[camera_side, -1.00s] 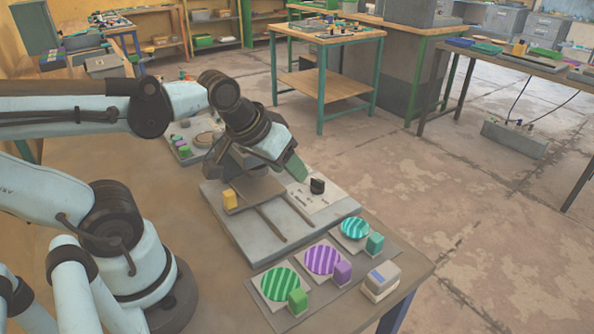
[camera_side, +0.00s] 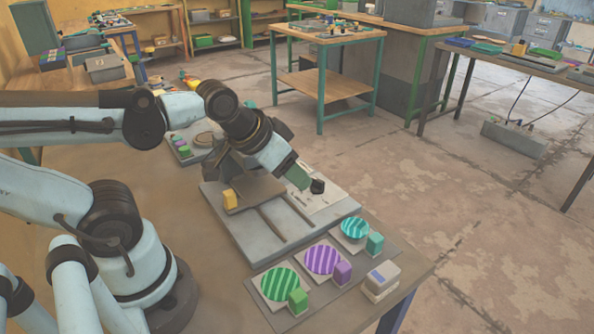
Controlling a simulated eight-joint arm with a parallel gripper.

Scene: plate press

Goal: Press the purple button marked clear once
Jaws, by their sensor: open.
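A purple-and-white striped disc (camera_side: 322,260) lies on a grey strip at the front of the table, with a purple block (camera_side: 342,272) at its right. No lettering is readable, so I cannot tell which purple piece is marked clear.
A green striped disc (camera_side: 280,284) and green block (camera_side: 298,300) flank the purple pair on the left, a teal disc (camera_side: 354,228) and teal block (camera_side: 375,244) on the right. A beige box (camera_side: 381,281) stands near the table edge. A yellow block (camera_side: 230,198) is on the press.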

